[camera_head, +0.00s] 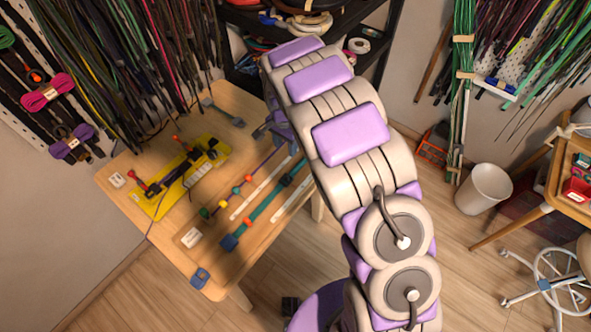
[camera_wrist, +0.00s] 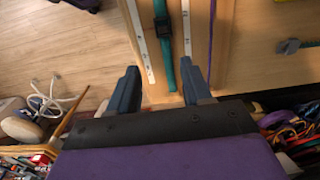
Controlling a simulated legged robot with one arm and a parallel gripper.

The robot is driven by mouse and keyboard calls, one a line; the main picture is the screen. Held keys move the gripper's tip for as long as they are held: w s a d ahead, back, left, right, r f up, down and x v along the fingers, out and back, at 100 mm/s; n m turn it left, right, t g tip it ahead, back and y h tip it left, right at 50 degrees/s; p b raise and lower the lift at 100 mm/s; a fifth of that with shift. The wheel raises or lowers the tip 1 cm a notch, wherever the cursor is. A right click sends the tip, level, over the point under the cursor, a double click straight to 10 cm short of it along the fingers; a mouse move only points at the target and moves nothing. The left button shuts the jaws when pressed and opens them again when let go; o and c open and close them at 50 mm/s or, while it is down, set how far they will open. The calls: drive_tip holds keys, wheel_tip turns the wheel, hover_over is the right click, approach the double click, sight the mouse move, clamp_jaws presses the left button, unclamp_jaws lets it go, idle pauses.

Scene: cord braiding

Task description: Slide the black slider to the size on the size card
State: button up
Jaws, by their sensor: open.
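The black slider (camera_wrist: 163,27) sits around a teal strap (camera_wrist: 170,55), between two white measuring strips (camera_wrist: 141,40), in the wrist view. In the head view the teal strap (camera_head: 262,208) lies slantwise on the table, its far end partly behind my arm. My gripper (camera_wrist: 160,70) is open, with one dark blue finger on each side of the strap's end. The slider is beyond the fingertips and not between them. Two small white cards lie on the table, one near the front edge (camera_head: 191,237) and one at the left corner (camera_head: 117,180); their print is too small to read.
A yellow board (camera_head: 180,180) with red-tipped clamps stands on the table's left part. A purple cord with coloured beads (camera_head: 236,190) runs beside the strips. A grey tool (camera_head: 222,112) lies at the back. Hanging cords and a dark shelf stand behind the table.

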sight(285, 177)
drive_tip(key=f, duration=0.5)
drive_tip(key=f+b, duration=0.1)
drive_tip(key=f, duration=0.5)
drive_tip(key=a+f+b, duration=0.1)
drive_tip(key=f, duration=0.5)
drive_tip(key=shift+w+f, duration=0.1)
drive_tip(key=shift+w, duration=0.05)
drive_tip(key=shift+d+f, duration=0.15)
drive_tip(key=shift+f, duration=0.25)
drive_tip(key=shift+c, duration=0.4)
clamp_jaws()
